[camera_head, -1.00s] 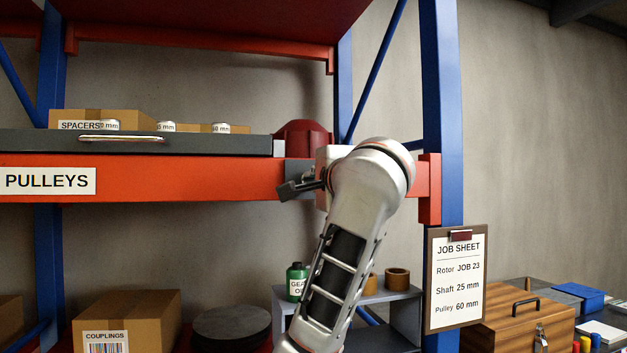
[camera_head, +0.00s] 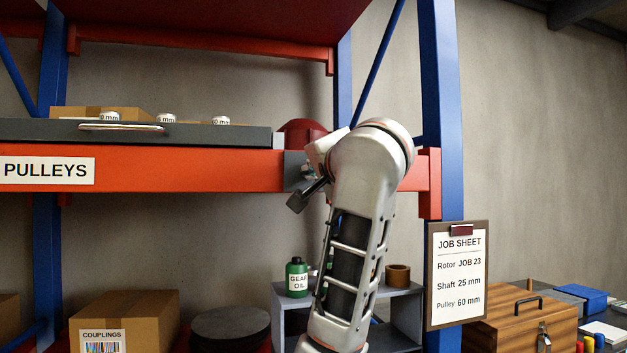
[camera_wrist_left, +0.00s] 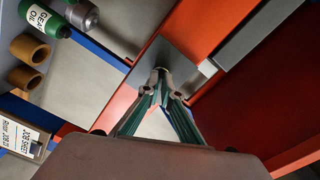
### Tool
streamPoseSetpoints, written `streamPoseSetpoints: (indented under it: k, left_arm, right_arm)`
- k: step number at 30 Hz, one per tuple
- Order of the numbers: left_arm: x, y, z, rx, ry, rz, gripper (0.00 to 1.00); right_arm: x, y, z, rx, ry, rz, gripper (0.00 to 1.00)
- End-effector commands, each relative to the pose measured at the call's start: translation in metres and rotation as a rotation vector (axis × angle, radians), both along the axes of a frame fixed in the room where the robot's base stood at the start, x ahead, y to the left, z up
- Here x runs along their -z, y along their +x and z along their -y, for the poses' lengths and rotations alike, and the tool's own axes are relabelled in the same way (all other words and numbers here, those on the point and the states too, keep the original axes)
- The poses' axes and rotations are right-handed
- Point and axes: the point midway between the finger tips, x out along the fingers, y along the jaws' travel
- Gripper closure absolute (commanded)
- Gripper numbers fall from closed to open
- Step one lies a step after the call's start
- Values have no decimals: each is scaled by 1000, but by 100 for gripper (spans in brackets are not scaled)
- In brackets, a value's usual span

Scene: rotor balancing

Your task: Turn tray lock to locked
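The grey tray (camera_head: 200,138), with a silver bar handle, lies on the orange shelf beam. The tray lock's grey plate (camera_head: 291,160) is on the beam just right of the tray. It also shows in the wrist view (camera_wrist_left: 185,60). My left gripper (camera_head: 307,173) is at this plate, partly hidden by my wrist. The lock's exact angle is hidden by the fingers. My right gripper is in no view.
A blue rack post (camera_head: 442,120) and a hanging job sheet (camera_head: 458,275) stand right of my arm. Below the beam are a green gear oil bottle (camera_head: 297,277) and a small grey stand (camera_head: 405,312). A red rounded object (camera_head: 302,130) sits behind the lock.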

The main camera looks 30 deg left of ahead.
Motion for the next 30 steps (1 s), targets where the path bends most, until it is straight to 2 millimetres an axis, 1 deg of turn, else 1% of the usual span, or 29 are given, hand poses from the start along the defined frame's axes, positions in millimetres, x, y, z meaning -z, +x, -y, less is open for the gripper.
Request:
streamPoseSetpoints:
  k: [1,16,30]
  left_arm:
    - [5,1,1,3,-33,32,100]
    - [5,2,1,2,-342,392,100]
    - [4,2,1,0,-604,698,100]
  right_arm:
    - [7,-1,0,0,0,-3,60]
    - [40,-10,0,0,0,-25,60]
    - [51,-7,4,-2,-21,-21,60]
